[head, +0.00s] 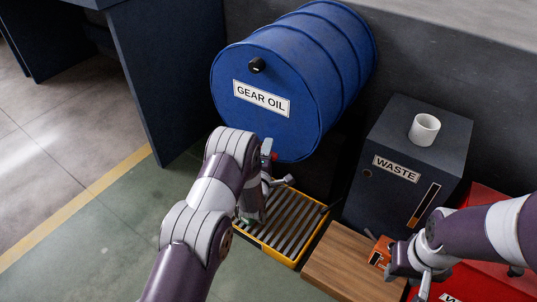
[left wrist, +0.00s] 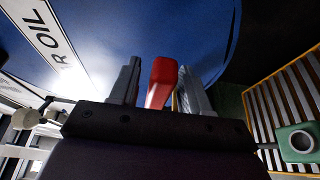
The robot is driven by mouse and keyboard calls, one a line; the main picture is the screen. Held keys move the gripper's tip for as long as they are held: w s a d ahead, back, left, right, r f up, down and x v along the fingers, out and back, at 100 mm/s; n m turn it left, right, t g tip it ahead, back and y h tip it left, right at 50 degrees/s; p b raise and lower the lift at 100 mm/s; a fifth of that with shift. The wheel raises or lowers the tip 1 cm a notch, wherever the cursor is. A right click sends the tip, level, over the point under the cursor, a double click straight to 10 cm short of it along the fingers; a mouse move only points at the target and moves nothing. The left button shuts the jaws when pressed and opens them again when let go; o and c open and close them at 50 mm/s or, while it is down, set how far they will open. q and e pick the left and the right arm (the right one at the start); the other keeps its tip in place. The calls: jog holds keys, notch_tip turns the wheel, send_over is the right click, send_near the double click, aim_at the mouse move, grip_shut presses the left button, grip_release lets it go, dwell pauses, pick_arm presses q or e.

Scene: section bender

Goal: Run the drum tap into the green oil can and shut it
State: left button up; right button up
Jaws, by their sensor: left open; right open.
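The blue drum (head: 262,62) labelled GEAR OIL lies on its side. Its tap's red handle (head: 267,147) shows low on the front face, partly hidden by my left arm. In the left wrist view the red handle (left wrist: 160,82) stands between the two fingers of my left gripper (left wrist: 158,88), which is open; I cannot tell whether they touch it. The green oil can (head: 250,208) is on the slatted drip tray below the tap, mostly hidden by my left arm; its round opening shows in the left wrist view (left wrist: 298,141). My right gripper (head: 420,283) is open, at lower right.
The yellow-rimmed drip tray (head: 272,252) lies under the drum. Beside it are a wooden board (head: 345,272) and an orange object (head: 380,251) near my right gripper. A dark WASTE cabinet (head: 400,150) with a white cup (head: 424,129) stands right. Open floor lies left.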

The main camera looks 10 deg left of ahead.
pick_arm(q)
jog(key=shift+w, duration=0.45)
grip_shut()
